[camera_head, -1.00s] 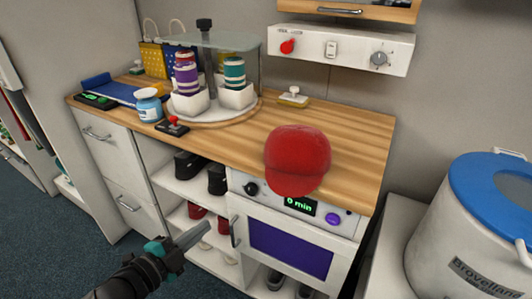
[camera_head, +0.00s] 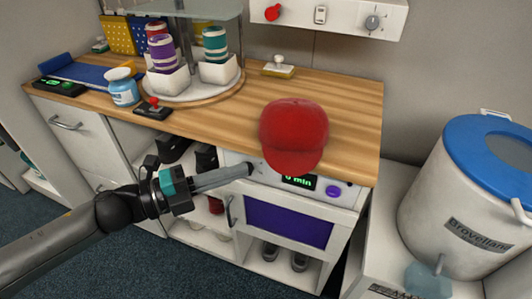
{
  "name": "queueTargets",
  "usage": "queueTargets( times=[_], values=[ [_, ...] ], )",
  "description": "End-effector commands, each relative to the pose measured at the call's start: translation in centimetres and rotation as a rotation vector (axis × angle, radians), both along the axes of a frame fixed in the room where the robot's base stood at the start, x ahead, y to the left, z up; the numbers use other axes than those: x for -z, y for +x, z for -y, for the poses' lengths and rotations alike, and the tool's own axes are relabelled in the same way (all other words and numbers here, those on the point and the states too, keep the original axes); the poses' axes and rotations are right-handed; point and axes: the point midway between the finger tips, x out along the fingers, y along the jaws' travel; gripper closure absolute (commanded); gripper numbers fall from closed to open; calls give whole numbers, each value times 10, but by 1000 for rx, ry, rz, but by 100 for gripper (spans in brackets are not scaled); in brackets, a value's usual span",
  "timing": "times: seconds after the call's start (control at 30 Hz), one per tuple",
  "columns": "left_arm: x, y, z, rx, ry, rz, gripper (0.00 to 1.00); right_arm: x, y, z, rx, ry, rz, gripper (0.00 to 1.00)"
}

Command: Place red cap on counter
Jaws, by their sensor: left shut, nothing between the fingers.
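The red cap (camera_head: 293,135) rests on the wooden counter (camera_head: 345,110) near its front edge. Its brim points forward and hangs over the edge, partly covering the oven display. My left gripper (camera_head: 250,169) is shut and empty. It is in front of the oven's control panel, to the left of and below the cap's brim, apart from the cap in the picture. My right gripper is not in view.
A round carousel (camera_head: 195,92) with cups stands on the counter's left, beside a blue-and-white jar (camera_head: 123,88) and a red joystick (camera_head: 153,107). A white drum with a blue lid (camera_head: 490,155) stands at right. Counter right of the cap is clear.

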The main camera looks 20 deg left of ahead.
Motion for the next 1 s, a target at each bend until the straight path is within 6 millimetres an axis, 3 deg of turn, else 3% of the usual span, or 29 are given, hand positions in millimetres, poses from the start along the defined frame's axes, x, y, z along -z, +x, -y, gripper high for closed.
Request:
queueTargets(
  times=[0.47,1.0],
  values=[
    [-1,35,37,1,0,3,100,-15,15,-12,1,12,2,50],
    [0,73,38,-1,-1,1,100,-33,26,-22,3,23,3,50]
  ],
)
